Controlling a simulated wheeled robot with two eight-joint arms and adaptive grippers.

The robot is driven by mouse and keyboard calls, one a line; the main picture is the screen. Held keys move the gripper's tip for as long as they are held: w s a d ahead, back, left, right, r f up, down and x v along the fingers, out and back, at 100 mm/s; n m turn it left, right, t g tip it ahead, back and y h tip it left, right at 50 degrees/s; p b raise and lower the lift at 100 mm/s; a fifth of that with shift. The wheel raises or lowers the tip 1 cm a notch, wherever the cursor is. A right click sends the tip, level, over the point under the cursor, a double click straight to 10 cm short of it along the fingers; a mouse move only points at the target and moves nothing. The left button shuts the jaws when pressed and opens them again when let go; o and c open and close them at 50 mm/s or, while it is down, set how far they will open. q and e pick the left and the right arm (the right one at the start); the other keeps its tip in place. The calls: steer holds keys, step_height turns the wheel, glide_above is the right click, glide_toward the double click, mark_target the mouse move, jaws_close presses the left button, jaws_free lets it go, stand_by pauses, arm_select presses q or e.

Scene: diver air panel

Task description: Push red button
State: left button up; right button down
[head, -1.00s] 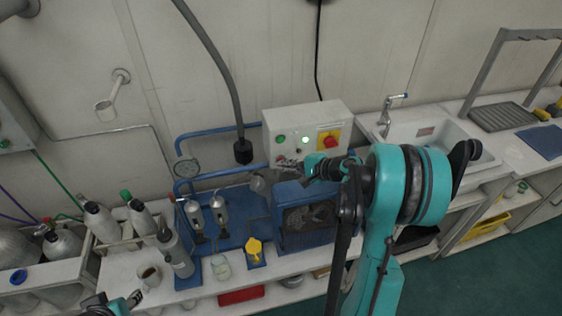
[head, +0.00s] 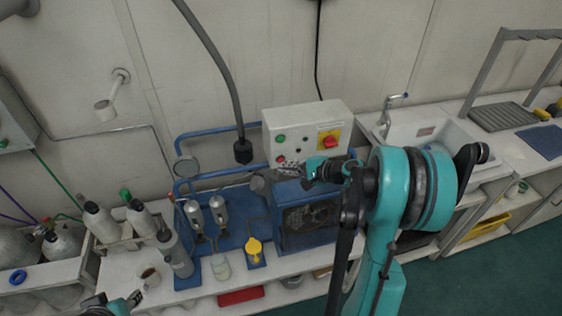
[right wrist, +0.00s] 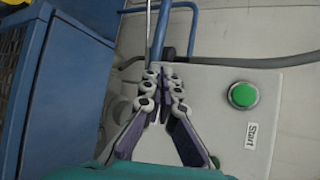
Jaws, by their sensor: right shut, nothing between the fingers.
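A light grey control box (head: 305,122) stands against the wall. Its front carries a green button (head: 280,138), a small red button (head: 280,159) below that, and a red rotary switch on a yellow plate (head: 329,139). The small lamp between them looks dark. My right gripper (head: 288,167) is shut and empty, close to the lower left of the box front, beside the red button. In the right wrist view its fingertips (right wrist: 165,80) cover the spot below the green Start button (right wrist: 243,95); the red button is hidden there. My left gripper (head: 124,303) is partly cut off at the bottom left.
A blue compressor unit (head: 305,215) stands below the box. Blue pipes, a gauge (head: 186,167) and a hanging grey hose (head: 243,150) are to the left. A yellow valve handle (head: 254,248) and cylinders (head: 100,222) stand on the bench. A sink (head: 425,135) is to the right.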

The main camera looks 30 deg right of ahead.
steer(key=shift+s, duration=0.2)
steer(key=shift+s+a, duration=0.2)
steer(key=shift+s, duration=0.55)
steer(key=shift+s+a, duration=0.2)
steer(key=shift+s, duration=0.6)
steer(key=shift+s+a, duration=0.2)
steer(key=shift+s, duration=0.55)
steer(key=s+a+r+n+g+h, duration=0.2)
steer(key=s+a+n+g, duration=0.35)
steer(key=a, duration=0.65)
steer(key=s+a+r+n+t+h, duration=0.1)
steer(key=s+a+n+h, duration=0.2)
steer(key=s+n, duration=0.8)
steer(key=shift+a+h, duration=0.3)
steer(key=shift+s, duration=0.1)
